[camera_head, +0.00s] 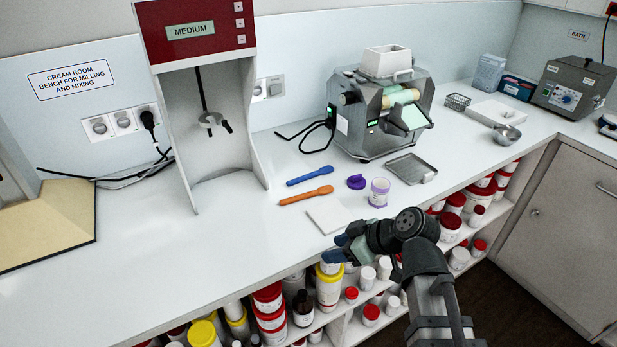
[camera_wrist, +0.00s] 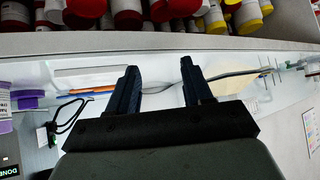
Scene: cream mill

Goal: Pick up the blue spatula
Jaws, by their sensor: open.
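The blue spatula (camera_head: 310,176) lies flat on the white bench in the head view, behind the orange spatula (camera_head: 306,195) and roughly parallel to it. My gripper (camera_head: 334,249) is at the bench's front edge, in front of both spatulas and beside a white square tile (camera_head: 326,215). It is apart from the blue spatula. In the wrist view my gripper (camera_wrist: 159,68) shows two dark fingers spread with nothing between them.
A purple lid (camera_head: 356,182) and a purple-banded jar (camera_head: 379,192) stand right of the spatulas. A metal tray (camera_head: 411,168) and a roller mill (camera_head: 380,110) are farther right. A red-topped mixer stand (camera_head: 205,110) is at left. Shelves of tubs sit below the bench edge.

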